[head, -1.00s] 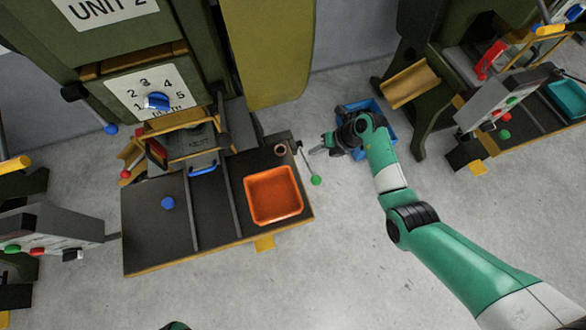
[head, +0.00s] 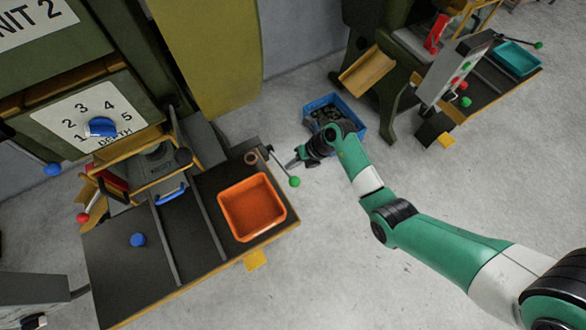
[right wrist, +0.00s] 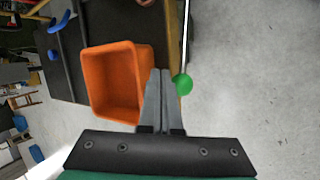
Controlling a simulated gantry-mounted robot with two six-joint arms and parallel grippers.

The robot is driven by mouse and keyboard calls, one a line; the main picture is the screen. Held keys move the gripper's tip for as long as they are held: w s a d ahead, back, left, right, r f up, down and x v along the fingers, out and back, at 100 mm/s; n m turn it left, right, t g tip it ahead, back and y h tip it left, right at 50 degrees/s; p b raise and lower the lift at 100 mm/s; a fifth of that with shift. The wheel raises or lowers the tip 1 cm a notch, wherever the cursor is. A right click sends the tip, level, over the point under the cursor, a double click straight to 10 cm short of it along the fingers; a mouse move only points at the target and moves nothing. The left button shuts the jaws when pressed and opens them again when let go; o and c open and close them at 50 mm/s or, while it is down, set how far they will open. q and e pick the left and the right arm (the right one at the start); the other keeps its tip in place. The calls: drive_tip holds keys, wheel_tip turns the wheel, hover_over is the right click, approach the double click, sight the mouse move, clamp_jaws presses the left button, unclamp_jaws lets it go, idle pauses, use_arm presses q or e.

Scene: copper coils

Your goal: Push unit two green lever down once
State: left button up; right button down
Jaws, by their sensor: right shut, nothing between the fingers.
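The green lever of unit two is a thin rod ending in a green ball (head: 294,182), at the right edge of the unit's dark worktable. The ball also shows in the right wrist view (right wrist: 182,85), just right of my fingertips. My right gripper (head: 292,164) is shut and empty, close above the lever in the head view. In the right wrist view its closed fingers (right wrist: 166,72) point along the rod; I cannot tell whether they touch it. My left gripper is not in view.
An orange bin (head: 252,207) stands on the worktable (head: 208,244) left of the lever. A blue crate (head: 357,128) with dark contents is on the floor behind my right gripper. Another unit with its own green-tipped lever (head: 538,45) stands at the far right.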

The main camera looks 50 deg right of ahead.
sight(298, 181)
drive_tip(key=shift+s+f, duration=0.25)
drive_tip(key=shift+f, duration=0.4)
drive_tip(key=shift+s+a+f, duration=0.15)
drive_tip(key=shift+s+f, duration=0.1)
drive_tip(key=shift+f, duration=0.4)
drive_tip(key=shift+f, duration=0.15)
idle(1.0)
drive_tip(key=shift+s+f+p, duration=0.1)
drive_tip(key=shift+f+p, duration=0.05)
drive_tip(key=shift+p, duration=0.15)
drive_tip(key=shift+f, duration=0.1)
drive_tip(key=shift+s+a+f+b, duration=0.1)
drive_tip(key=shift+s+f+b, duration=0.2)
drive_tip(key=shift+f, duration=0.5)
drive_tip(key=shift+s+a+f+b, duration=0.15)
drive_tip(key=shift+s+f, duration=0.1)
drive_tip(key=shift+f, duration=0.5)
drive_tip(key=shift+s+a+f+b, duration=0.1)
drive_tip(key=shift+s+f+b, duration=0.2)
drive_tip(key=shift+f, duration=0.5)
idle(2.4)
